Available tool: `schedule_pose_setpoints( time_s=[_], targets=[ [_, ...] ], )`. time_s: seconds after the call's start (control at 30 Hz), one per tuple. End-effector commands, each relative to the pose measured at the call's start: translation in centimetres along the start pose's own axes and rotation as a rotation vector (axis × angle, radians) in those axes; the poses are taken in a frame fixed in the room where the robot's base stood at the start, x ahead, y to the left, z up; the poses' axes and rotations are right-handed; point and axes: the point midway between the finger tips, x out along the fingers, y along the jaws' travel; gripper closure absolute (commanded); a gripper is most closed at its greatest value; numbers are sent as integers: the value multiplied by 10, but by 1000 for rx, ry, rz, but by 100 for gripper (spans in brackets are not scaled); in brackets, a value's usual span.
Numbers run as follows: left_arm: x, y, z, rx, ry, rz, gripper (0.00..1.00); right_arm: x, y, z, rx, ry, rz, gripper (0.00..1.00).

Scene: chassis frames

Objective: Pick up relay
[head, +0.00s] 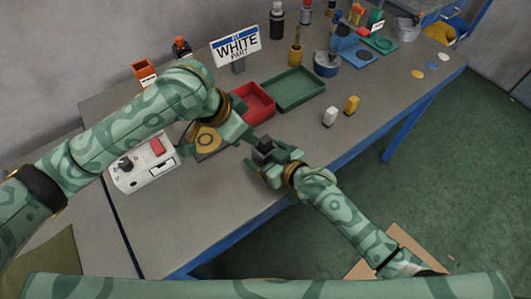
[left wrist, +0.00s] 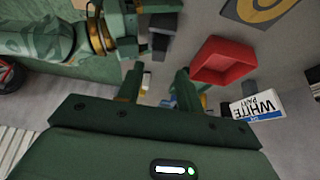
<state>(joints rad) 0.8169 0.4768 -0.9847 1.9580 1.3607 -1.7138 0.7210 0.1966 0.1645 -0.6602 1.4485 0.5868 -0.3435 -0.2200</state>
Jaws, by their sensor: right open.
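A white block (head: 330,117) and a yellow block (head: 352,104) stand upright on the right part of the bench. The white block (left wrist: 146,80) also shows beyond my left fingers in the left wrist view. My left gripper (head: 243,132) is above the bench in front of the red tray; its fingers (left wrist: 156,85) are apart with nothing seen held. My right gripper (head: 268,158) is open near the bench's front edge, close to the left one. A dark grey blocky shape (head: 263,147) is at its fingers; I cannot tell whether it is a separate part. No relay is clearly identifiable.
A red tray (head: 270,117) and a green tray (head: 319,97) lie behind the grippers. A "WHITE PART" sign (head: 236,46) stands at the back. A white box with a red button (head: 126,182) is at left. Pots and tools fill the back right. The front right bench is clear.

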Motion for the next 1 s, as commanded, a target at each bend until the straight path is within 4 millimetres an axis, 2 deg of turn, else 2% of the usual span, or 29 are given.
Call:
schedule_pose_setpoints(
  time_s=[0.1, 0.27, 0.3, 0.43, 0.57, 0.8, 1.0],
  targets=[
    [0, 0, 0, 0, 0, 0, 64, 0, 0, 0, 0, 0, 0, 25],
    [0, 0, 0, 0, 0, 0, 64, 0, 0, 0, 0, 0, 0, 69],
    [0, 0, 0, 0, 0, 0, 64, 0, 0, 0, 0, 0, 0, 74],
    [2, 0, 1, -5, 6, 2, 66, 0, 0, 0, 0, 0, 0, 74],
    [12, 1, 8, -46, 70, 13, 66, 0, 0, 0, 0, 0, 0, 73],
    [37, 0, 31, -126, 360, -2, 66, 0, 0, 0, 0, 0, 0, 73],
    [35, 4, 49, -94, 577, -46, 66, 0, 0, 0, 0, 0, 0, 73]
  ],
)
